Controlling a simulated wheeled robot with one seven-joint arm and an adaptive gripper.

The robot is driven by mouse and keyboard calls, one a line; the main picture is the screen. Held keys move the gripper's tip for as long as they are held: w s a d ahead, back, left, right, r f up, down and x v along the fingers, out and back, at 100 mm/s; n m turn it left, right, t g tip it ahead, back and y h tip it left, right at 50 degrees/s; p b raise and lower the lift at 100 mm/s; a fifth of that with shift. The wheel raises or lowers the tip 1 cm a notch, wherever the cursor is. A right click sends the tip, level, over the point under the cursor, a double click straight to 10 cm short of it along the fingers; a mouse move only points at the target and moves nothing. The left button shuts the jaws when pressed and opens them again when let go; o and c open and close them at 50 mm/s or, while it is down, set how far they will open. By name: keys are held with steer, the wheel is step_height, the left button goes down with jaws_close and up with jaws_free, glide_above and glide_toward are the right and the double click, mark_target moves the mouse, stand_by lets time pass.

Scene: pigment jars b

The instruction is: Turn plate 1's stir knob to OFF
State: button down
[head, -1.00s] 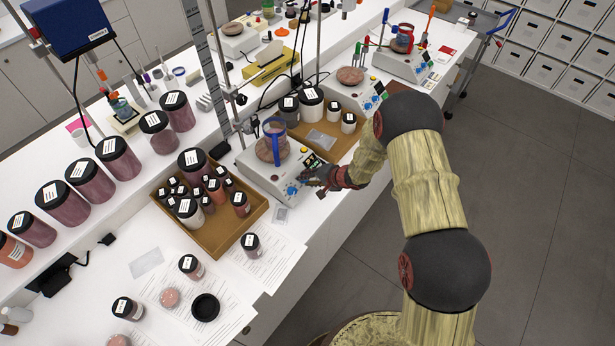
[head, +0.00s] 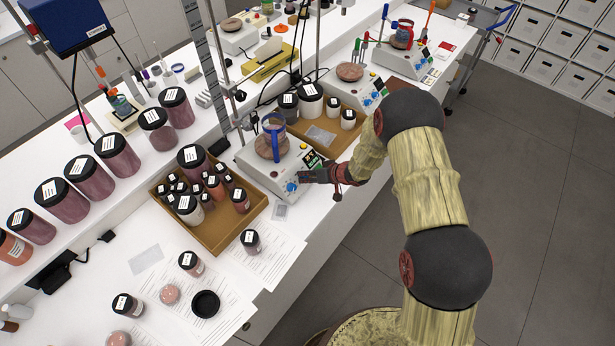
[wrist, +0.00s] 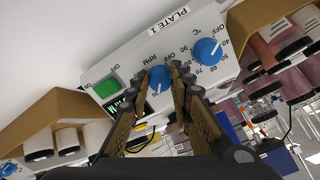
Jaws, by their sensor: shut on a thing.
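Plate 1 (head: 258,178), a white hotplate stirrer, stands at the bench's front edge; its "PLATE 1" label shows in the wrist view (wrist: 170,19). Its blue stir knob (wrist: 160,78), beside the RPM and OFF marks, sits between the fingers of my gripper (wrist: 159,74), which is shut on it. The knob's white pointer mark shows on its lower part. In the head view my gripper (head: 309,175) is at the plate's front panel and hides the stir knob. The blue heat knob (wrist: 207,50), marked °C, is just right of the fingers; it also shows in the head view (head: 291,187).
A beaker with a blue holder (head: 273,135) stands on plate 1. A wooden tray of small jars (head: 215,240) is to its left, and another tray (head: 345,152) holds larger jars to its right. A green switch (wrist: 107,88) is left of my fingers. Open floor lies in front.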

steer(key=n+b, duration=0.1)
steer(key=n, duration=0.3)
steer(key=shift+f+n, duration=0.15)
steer(key=shift+n, duration=0.15)
steer(key=n+b, duration=0.2)
steer(key=n, duration=0.1)
steer(key=shift+n, duration=0.4)
steer(key=n+b, duration=0.2)
steer(key=n, duration=0.2)
steer(key=shift+w+d, duration=0.1)
steer(key=n+b, duration=0.2)
steer(key=n, duration=0.2)
steer(key=n+b, duration=0.3)
steer(key=n, duration=0.1)
steer(key=shift+w+n, duration=0.1)
steer(key=shift+n, duration=0.2)
steer(key=n+b, duration=0.2)
steer(key=n, duration=0.1)
steer(key=shift+n+b, duration=0.3)
steer(key=shift+b, duration=0.05)
steer(key=n+b, duration=0.3)
steer(key=n, duration=0.2)
steer(key=shift+b, duration=0.35)
steer(key=shift+r+n+b, duration=0.2)
steer(key=shift+n+b, duration=0.8)
steer(key=shift+n, duration=0.6)
